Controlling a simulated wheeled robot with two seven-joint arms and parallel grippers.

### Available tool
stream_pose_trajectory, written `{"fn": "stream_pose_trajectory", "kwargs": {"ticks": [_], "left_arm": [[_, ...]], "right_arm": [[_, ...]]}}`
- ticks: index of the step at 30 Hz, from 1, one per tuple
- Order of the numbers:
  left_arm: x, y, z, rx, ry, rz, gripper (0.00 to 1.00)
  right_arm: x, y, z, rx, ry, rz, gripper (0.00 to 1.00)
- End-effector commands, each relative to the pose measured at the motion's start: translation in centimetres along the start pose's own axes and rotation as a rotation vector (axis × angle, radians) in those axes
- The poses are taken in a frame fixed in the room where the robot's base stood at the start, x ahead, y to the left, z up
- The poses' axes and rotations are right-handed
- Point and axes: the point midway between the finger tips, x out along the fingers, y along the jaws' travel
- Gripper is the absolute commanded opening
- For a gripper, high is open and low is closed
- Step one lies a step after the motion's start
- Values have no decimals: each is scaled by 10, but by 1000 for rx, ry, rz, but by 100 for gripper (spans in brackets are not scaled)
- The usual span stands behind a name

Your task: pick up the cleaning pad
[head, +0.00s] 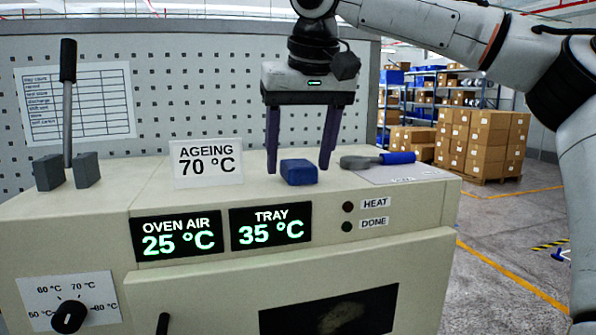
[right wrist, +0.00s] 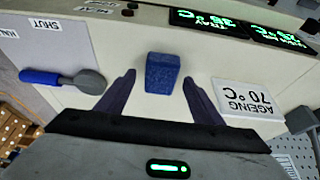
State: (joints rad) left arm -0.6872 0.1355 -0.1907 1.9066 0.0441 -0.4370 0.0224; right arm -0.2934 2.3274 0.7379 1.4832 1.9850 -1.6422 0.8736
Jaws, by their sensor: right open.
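The cleaning pad (head: 299,172) is a small blue block lying on top of the cream oven (head: 130,200). It also shows in the right wrist view (right wrist: 162,73), near the middle of the picture. My right gripper (head: 299,171) comes down over it from above, with its two dark fingers spread apart. In the right wrist view the right gripper (right wrist: 158,82) is open and the pad lies between and slightly beyond the fingertips. Neither finger appears to touch it. My left gripper is not in view.
A blue-handled tool (head: 378,160) lies right of the pad on a pale plate (head: 405,174). An "AGEING 70 °C" sign (head: 208,164) stands to the left. A lever (head: 68,110) stands farther left. A perforated panel (head: 200,80) rises behind.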

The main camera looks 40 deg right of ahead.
Motion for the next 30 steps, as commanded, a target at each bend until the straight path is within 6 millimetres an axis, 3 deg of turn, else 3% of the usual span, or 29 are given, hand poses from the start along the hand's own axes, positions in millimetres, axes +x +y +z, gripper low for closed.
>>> {"fn": "stream_pose_trajectory", "kwargs": {"ticks": [5, 13, 14, 23, 30], "left_arm": [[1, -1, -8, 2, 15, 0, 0], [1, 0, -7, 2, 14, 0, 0], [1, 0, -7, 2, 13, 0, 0], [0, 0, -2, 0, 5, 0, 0], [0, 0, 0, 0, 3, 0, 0]], "right_arm": [[0, 0, 0, 0, 1, 0, 61], [0, 0, 0, 0, 1, 0, 19], [0, 0, 0, 0, 1, 0, 17], [-2, 0, -1, 0, 2, -1, 17], [-19, 0, -8, 1, 4, 0, 17]]}}
